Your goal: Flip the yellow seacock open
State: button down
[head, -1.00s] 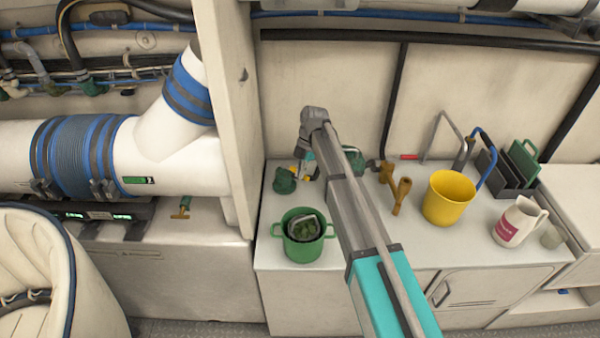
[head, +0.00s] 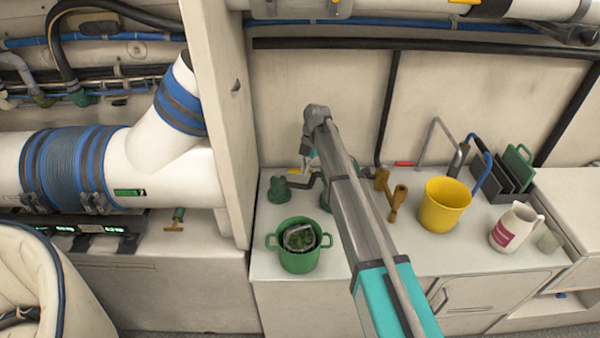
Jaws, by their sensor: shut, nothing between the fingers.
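A green valve body (head: 279,191) stands at the back left of the white counter, left of my arm. A small yellow part (head: 294,171) shows just above and right of it; I take it for the yellow lever of the seacock, but its angle is too small to read. My gripper (head: 304,172) points down beside that yellow part, near the back wall. It is shut and empty. I cannot tell whether it touches the lever. My arm hides part of the fittings to its right.
A green pot (head: 300,261) stands in front of the valve. Brass-coloured fittings (head: 393,200), a yellow bucket (head: 443,212) and a white jug (head: 512,230) stand to the right. A partition (head: 218,120) rises at the left. A brass T-handle (head: 176,227) sits beyond it.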

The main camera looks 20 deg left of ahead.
jog(key=shift+w+a, duration=0.1)
dwell(0.5)
notch_tip(320, 180, up, 10)
jog(key=p, duration=1)
jog(key=shift+s, duration=0.25)
jog(key=shift+r, duration=0.1)
dwell(0.7)
